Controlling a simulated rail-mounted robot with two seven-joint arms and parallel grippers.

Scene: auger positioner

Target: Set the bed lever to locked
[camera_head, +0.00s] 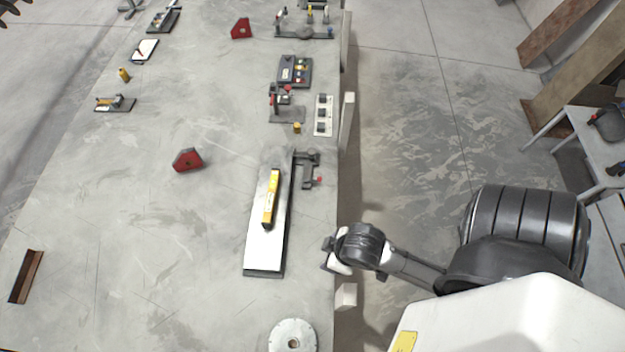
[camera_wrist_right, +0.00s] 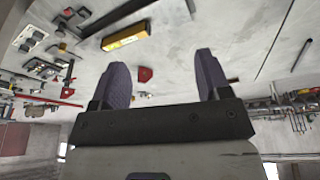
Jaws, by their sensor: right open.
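I cannot tell for sure which part is the bed lever. A dark bracket with a red-tipped arm (camera_head: 308,168) sits at the table's right edge, beside a long metal plate (camera_head: 265,255). Farther up, a clamp-like fixture with red-tipped levers (camera_head: 286,113) stands on the table. The locked or unlocked position cannot be read. My right gripper (camera_head: 334,258) is by the table's right edge, below the bracket and apart from it. In the right wrist view its two fingers (camera_wrist_right: 163,78) are spread with nothing between them. My left gripper is not clearly in view.
A yellow level (camera_head: 271,198) lies on the metal plate. A control box (camera_head: 294,71), a white switch panel (camera_head: 323,115), a red block (camera_head: 187,160) and a grey disc (camera_head: 292,338) are on the table (camera_head: 130,240). Floor right of the table is open; a side table (camera_head: 590,140) stands beyond.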

